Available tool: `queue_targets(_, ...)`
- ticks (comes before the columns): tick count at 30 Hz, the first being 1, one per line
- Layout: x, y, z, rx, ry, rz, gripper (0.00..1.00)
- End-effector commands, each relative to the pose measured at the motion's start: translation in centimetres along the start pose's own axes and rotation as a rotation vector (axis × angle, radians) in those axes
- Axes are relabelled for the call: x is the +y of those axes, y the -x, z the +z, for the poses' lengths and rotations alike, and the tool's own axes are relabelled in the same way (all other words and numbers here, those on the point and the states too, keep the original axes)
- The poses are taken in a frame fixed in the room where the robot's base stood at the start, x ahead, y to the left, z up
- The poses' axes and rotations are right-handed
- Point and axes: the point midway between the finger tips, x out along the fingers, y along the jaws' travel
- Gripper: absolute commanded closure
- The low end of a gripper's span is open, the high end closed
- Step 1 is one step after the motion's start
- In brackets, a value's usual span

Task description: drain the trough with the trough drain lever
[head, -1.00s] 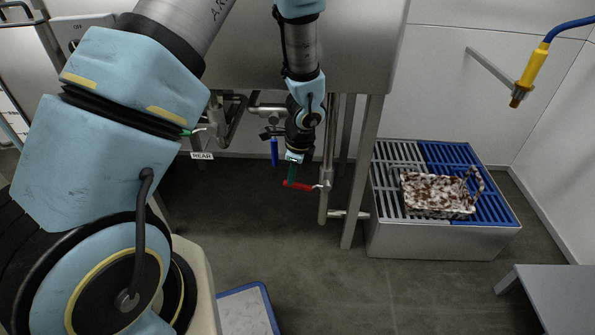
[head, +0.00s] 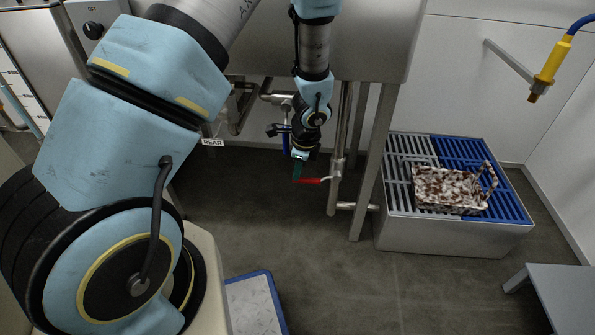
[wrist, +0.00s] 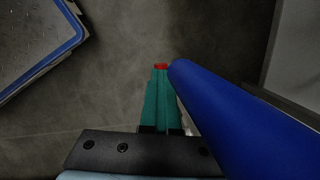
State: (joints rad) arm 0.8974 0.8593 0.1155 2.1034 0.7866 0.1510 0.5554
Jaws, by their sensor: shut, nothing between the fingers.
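The steel trough (head: 370,40) fills the top middle of the head view, with pipes below it. A red lever (head: 312,181) sticks out leftward from the valve on a vertical pipe (head: 335,160). A blue lever (head: 285,141) hangs a little behind my wrist; I cannot tell which lever is the trough drain lever. My gripper (head: 298,172), with green fingers, is shut and empty, at the red lever's free end. In the wrist view its fingertips (wrist: 160,70) overlap a small red end (wrist: 160,66); contact is unclear. A large blue handle (wrist: 250,125) runs close beside the fingers.
A steel stand with grey and blue slats (head: 450,240) carries a speckled basket (head: 450,190) at right. A blue-rimmed tray (head: 268,285) lies on the floor in front. A grey bench (head: 560,290) is at lower right. A REAR label (head: 213,142) hangs left of the pipes.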

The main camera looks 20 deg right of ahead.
Motion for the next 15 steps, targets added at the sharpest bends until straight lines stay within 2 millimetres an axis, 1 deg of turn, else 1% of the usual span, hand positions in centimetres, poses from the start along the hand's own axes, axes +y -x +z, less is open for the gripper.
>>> queue_targets(1,0.4,-0.5,0.2,-0.006,0.000,0.009,1.00)
queue_targets(4,0.4,-0.5,0.3,-0.006,0.000,0.010,1.00)
queue_targets(8,0.4,0.3,0.3,-0.006,0.000,0.010,1.00)
queue_targets(11,0.3,2.0,0.2,-0.004,0.000,0.007,1.00)
queue_targets(15,0.1,5.1,0.2,-0.001,0.000,0.002,1.00)
